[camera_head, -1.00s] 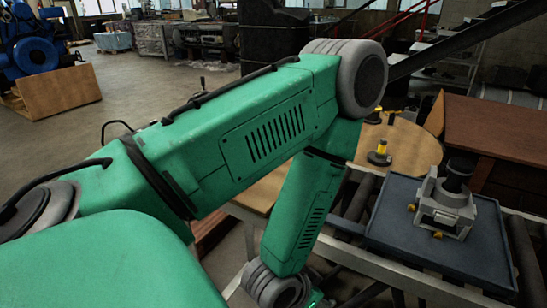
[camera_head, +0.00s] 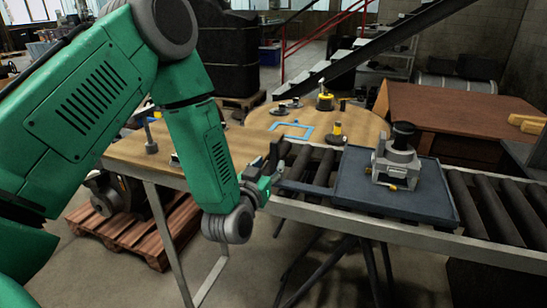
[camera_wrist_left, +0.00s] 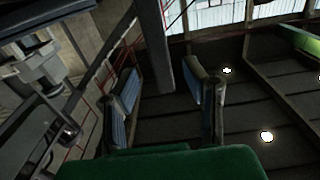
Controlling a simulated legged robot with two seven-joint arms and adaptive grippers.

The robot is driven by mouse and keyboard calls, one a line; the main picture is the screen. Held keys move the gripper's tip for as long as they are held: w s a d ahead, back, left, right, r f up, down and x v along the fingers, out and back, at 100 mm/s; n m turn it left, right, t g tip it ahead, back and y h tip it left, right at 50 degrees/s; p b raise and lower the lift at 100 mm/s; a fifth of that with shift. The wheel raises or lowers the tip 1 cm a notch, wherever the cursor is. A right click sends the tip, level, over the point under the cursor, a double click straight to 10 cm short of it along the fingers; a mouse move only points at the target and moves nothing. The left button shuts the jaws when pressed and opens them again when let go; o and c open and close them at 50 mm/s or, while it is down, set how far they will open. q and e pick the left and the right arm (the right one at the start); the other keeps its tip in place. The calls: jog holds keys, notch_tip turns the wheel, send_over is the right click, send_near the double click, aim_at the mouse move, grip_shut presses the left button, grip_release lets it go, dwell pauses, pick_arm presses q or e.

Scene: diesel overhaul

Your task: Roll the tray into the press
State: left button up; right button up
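The dark blue-grey tray (camera_head: 350,183) lies flat on the roller conveyor. A grey metal part (camera_head: 398,165) with a black cylindrical top stands upright on it; what looks like this part shows at the left of the left wrist view (camera_wrist_left: 42,65). My left gripper (camera_head: 274,172) is at the conveyor's left end, to the left of the tray and apart from it. Its two fingers are spread with nothing between them in the left wrist view (camera_wrist_left: 163,85). My right gripper is not in view. I cannot clearly make out the press.
Conveyor rollers (camera_head: 478,208) are bare to the right of the tray. A grey block (camera_head: 524,158) is cut off at the right edge. A wooden table (camera_head: 235,150) behind my left arm holds yellow-and-black parts and a blue frame (camera_head: 291,131). A brown desk (camera_head: 450,110) stands behind the conveyor.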

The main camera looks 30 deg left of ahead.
aim_at(275, 159)
pick_arm(q)
jog(key=x, duration=0.4)
jog(key=shift+d, duration=0.2)
jog(key=shift+w+a, duration=0.35)
jog(key=shift+w, duration=0.05)
jog(key=shift+a+f, duration=0.15)
jog(key=shift+a, duration=0.05)
jog(key=shift+d, duration=0.25)
grip_shut()
jog(key=shift+w, duration=0.1)
jog(key=shift+d, duration=0.1)
